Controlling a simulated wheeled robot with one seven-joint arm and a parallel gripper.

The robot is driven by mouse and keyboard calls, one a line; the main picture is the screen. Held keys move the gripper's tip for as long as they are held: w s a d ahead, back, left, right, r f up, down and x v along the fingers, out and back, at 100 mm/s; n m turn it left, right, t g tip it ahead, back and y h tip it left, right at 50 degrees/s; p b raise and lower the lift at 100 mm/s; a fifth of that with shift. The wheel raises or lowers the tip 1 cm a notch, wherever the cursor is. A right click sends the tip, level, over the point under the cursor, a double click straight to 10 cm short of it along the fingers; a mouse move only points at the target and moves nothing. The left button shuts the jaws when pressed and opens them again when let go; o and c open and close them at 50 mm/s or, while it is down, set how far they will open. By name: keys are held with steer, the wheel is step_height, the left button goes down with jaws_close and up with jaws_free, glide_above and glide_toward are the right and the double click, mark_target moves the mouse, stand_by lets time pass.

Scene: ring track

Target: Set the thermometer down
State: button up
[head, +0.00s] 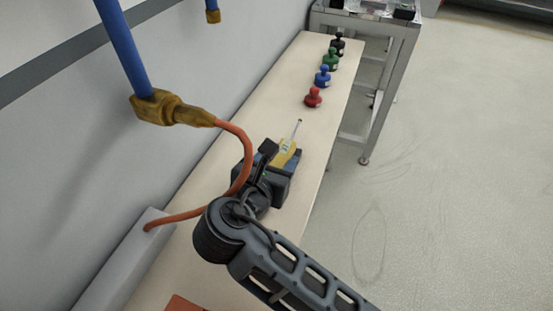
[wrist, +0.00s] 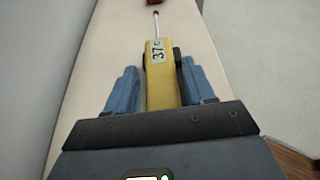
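The thermometer (head: 287,152) is a yellow handheld body with a thin metal probe pointing away from me. In the wrist view the thermometer (wrist: 160,82) shows a display reading 37. My gripper (head: 280,160) is over the pale bench (head: 275,101). In the wrist view the blue fingers of my gripper (wrist: 162,60) have dark pads against both sides of the thermometer body. I cannot tell whether its underside touches the bench. The back of the body is hidden by my gripper.
Red (head: 313,98), blue (head: 322,76), green (head: 330,60) and black (head: 338,44) knobbed pieces line the far bench. An orange hose (head: 246,150) curves close to my wrist from a blue pipe (head: 122,45). Bare bench lies between probe and red piece.

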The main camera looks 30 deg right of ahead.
steer(key=shift+o, duration=1.1)
steer(key=shift+r, duration=0.1)
steer(key=shift+s+a+r, duration=0.1)
steer(key=shift+a+r, duration=0.1)
steer(key=shift+r, duration=0.05)
steer(key=p+v, duration=0.9)
steer(key=v, duration=0.2)
steer(key=shift+s+a+p, duration=0.2)
steer(key=shift+p, duration=0.2)
steer(key=shift+f, duration=0.1)
